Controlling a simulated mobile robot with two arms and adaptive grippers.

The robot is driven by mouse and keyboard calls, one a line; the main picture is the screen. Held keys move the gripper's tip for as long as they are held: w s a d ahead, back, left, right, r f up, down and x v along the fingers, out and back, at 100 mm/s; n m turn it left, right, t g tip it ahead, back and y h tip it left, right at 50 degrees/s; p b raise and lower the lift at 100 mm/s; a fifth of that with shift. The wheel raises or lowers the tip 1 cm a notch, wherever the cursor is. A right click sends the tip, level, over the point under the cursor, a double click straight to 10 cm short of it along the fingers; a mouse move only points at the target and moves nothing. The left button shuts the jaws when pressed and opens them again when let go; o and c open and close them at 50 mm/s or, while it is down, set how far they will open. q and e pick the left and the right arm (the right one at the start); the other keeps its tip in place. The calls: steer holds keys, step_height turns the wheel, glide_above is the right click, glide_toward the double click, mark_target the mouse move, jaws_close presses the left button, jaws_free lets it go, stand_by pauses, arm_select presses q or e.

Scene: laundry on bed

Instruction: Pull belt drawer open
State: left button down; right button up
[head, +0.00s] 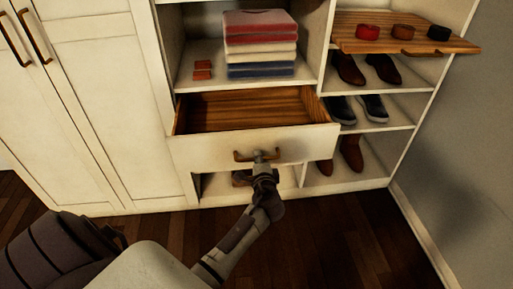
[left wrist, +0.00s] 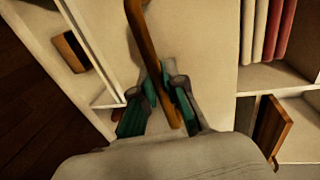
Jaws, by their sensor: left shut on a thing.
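The white-fronted drawer (head: 200,150) stands pulled out of the white closet unit, and its visible wooden inside is empty. Its brown bar handle (head: 240,155) is at the middle of the front. My left gripper (head: 262,160) is at this handle. In the left wrist view the fingers of my left gripper (left wrist: 165,88) are closed around the handle bar (left wrist: 143,30), with the pale drawer front (left wrist: 195,45) behind. My right gripper is not in view.
Folded clothes (head: 260,45) and small red items (head: 202,70) lie on the shelf above. At the right, a wooden pull-out tray (head: 350,43) carries rolled belts (head: 368,32), with shoes (head: 352,110) below. Closed wardrobe doors (head: 95,90) stand left. The dark floor (head: 330,230) in front is clear.

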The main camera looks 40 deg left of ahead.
arm_select(q)
steer(key=shift+f+v, duration=0.2)
steer(key=shift+v, duration=0.85)
steer(key=shift+f+v, duration=0.25)
steer(key=shift+v, duration=0.75)
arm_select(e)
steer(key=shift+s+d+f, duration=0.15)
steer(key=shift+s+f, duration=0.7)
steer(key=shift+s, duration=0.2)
arm_select(q)
steer(key=c, duration=1.2)
jaws_free()
steer(key=v, duration=1.2)
steer(key=shift+s+f, duration=0.1)
steer(key=shift+f, duration=0.05)
